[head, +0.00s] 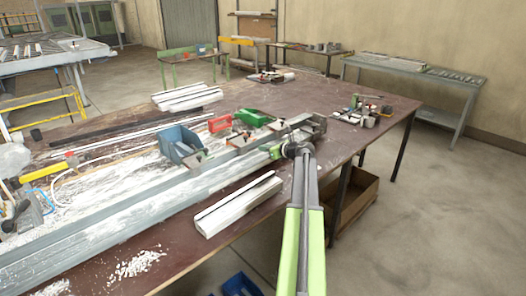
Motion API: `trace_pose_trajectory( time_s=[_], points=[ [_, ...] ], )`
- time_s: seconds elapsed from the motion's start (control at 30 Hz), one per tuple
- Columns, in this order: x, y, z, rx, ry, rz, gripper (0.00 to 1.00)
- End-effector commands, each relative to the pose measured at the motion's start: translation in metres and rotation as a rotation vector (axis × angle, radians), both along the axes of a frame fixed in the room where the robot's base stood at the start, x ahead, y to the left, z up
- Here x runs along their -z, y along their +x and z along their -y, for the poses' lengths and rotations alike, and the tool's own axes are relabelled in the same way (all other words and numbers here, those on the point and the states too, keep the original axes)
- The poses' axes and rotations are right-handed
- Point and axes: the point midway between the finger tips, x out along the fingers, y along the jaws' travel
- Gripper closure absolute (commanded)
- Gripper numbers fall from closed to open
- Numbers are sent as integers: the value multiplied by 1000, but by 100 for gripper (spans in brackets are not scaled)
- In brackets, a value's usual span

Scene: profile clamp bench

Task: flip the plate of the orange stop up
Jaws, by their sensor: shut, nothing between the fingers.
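My arm reaches from the bottom of the head view to the clamp rail. My gripper (291,150) is at its far end, shut and empty, close to the right end of the rail (150,205). A small green part (276,153) of the rail's fittings shows just left of my gripper. I cannot pick out the orange stop for sure; my gripper and wrist may hide part of that end. A red-orange piece (219,123) stands behind the rail, left of my gripper, but I cannot tell whether it is the stop. No plate position can be read.
The rail lies on a brown bench (375,120).

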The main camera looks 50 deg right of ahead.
Motion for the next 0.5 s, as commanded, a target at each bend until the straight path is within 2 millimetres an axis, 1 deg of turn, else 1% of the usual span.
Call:
trace_pose_trajectory(
  time_s=[0.03, 0.3, 0.4, 0.5],
  points=[
    [7, 10, 3, -1, 0, 0, 100],
    [23, 58, 8, 1, 0, 0, 100],
    [25, 66, 8, 3, 0, -1, 100],
    [25, 68, 8, 3, 0, -1, 100]
  ],
)
